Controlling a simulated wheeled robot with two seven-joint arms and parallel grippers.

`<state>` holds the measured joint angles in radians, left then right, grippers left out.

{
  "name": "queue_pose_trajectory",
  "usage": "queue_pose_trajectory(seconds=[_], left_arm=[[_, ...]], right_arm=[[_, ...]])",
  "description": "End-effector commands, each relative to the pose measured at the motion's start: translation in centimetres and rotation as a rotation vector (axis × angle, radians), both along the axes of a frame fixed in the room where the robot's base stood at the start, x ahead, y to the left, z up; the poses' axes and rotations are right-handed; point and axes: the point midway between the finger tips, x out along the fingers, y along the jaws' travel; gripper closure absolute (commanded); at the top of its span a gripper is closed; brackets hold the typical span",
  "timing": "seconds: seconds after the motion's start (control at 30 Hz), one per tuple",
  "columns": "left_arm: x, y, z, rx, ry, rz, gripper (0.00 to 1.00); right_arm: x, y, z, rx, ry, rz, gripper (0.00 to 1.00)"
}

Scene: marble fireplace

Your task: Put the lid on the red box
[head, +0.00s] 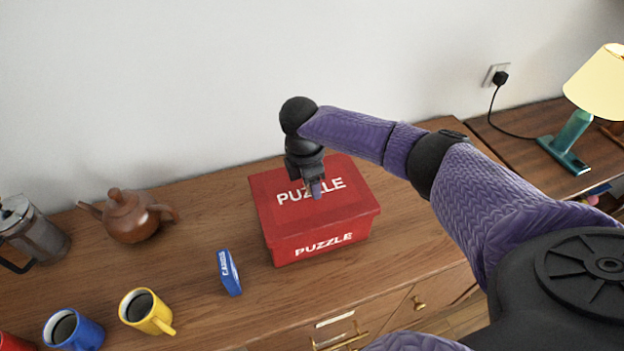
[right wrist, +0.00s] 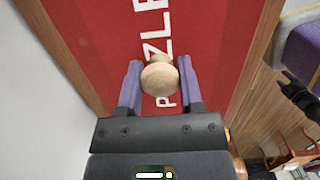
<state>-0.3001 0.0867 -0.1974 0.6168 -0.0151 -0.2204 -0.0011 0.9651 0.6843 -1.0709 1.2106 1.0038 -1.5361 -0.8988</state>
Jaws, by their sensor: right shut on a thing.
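The red box (head: 285,254) stands on the wooden cabinet top, with white PUZZLE lettering on its front. The red lid (head: 345,207) lies over the top of the box and looks level, with its rim around the top edge. I cannot tell whether it is fully seated. My right gripper (head: 316,189) is over the middle of the lid, pointing down. In the right wrist view its two purple fingers are shut on the round pale wooden knob (right wrist: 159,77) of the lid (right wrist: 215,45). In the head view the fingers hide the knob. My left gripper is not in view.
A small blue box (head: 229,272) stands left of the red box. A brown teapot (head: 130,215), a French press (head: 35,235), a yellow mug (head: 146,312) and a blue mug (head: 74,330) are further left. A lamp (head: 590,90) stands on the right.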

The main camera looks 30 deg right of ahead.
Motion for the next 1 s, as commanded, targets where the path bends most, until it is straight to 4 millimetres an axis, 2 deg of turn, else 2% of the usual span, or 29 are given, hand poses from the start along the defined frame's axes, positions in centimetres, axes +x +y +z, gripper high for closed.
queue_pose_trajectory(seconds=[0.37, 0.8, 0.83, 1.0], left_arm=[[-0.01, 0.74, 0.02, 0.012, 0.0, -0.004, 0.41], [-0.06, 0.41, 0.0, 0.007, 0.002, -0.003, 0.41], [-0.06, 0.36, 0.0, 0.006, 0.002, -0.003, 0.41], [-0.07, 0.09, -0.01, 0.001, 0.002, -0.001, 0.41]], right_arm=[[0.01, 0.04, -0.4, 0.001, 0.001, 0.0, 1.0], [0.02, 0.02, -0.77, 0.0, 0.0, 0.0, 1.0], [0.02, 0.02, -0.77, 0.0, 0.0, 0.0, 0.49], [0.02, 0.02, -0.77, 0.0, 0.0, 0.0, 0.13]])
